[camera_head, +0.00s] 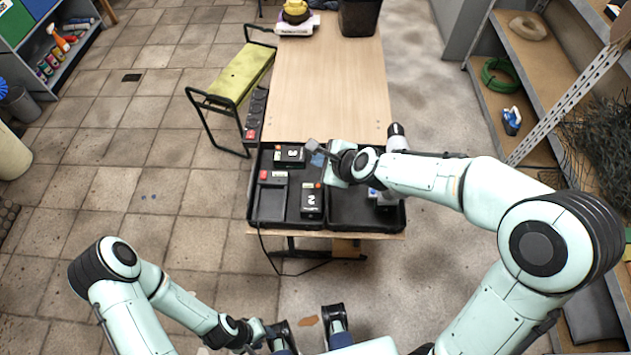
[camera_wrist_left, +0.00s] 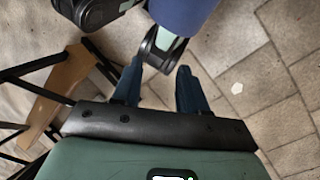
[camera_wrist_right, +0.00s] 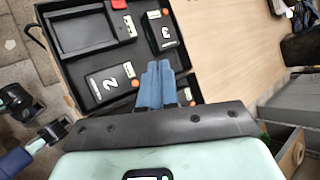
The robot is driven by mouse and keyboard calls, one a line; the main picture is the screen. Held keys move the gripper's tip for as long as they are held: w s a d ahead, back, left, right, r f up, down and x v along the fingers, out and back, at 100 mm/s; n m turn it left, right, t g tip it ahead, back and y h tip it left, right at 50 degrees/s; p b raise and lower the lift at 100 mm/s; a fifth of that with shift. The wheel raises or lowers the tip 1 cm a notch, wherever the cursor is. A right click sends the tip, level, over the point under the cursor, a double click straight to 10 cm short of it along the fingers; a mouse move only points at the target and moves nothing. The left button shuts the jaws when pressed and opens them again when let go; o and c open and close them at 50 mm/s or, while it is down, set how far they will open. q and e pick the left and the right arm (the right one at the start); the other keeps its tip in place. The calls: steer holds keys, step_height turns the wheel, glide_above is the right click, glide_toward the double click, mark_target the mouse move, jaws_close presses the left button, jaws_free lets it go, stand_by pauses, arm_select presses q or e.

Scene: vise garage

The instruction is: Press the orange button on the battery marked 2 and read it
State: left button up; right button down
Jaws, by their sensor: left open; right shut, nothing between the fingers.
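The battery marked 2 (camera_head: 312,203) is dark with a white numeral and sits in the black tray (camera_head: 268,221). In the right wrist view the battery (camera_wrist_right: 106,86) shows a small orange button (camera_wrist_right: 135,83) at its end nearest my fingers. My right gripper (camera_head: 319,158) is shut and empty, its blue fingertips (camera_wrist_right: 157,68) together above the tray. They appear beside battery 2 and below the battery marked 3 (camera_wrist_right: 164,34) in that view. Contact cannot be told. I cannot make out any readout on battery 2. My left gripper (camera_wrist_left: 158,88) is open and empty, low near my base.
The tray lies at the near end of a wooden table (camera_head: 330,85). An empty bay (camera_head: 271,201) is left of battery 2. A yellow-topped bench (camera_head: 243,75) stands left, and shelves (camera_head: 535,60) stand right. The table's middle is clear.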

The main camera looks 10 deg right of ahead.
steer(key=shift+f+b, duration=0.95)
steer(key=b, duration=0.6)
glide_above(320, 189)
step_height(320, 189, down, 6)
steer(key=shift+f, duration=0.15)
arm_select(q)
steer(key=w+f+t, duration=0.1)
steer(key=w+f, duration=0.3)
steer(key=f, duration=0.3)
steer(key=shift+w+a+f+t+b, duration=0.2)
steer(key=shift+a+f+t+b, duration=0.15)
steer(key=shift+a+t+b, duration=0.1)
arm_select(e)
steer(key=shift+f, duration=0.35)
arm_select(q)
steer(key=shift+f, duration=0.15)
arm_select(e)
steer(key=shift+f, duration=0.15)
arm_select(q)
steer(key=shift+s+f+b, duration=0.1)
steer(key=shift+f+b, duration=0.15)
steer(key=shift+b, duration=0.1)
arm_select(e)
steer(key=shift+f, duration=0.3)
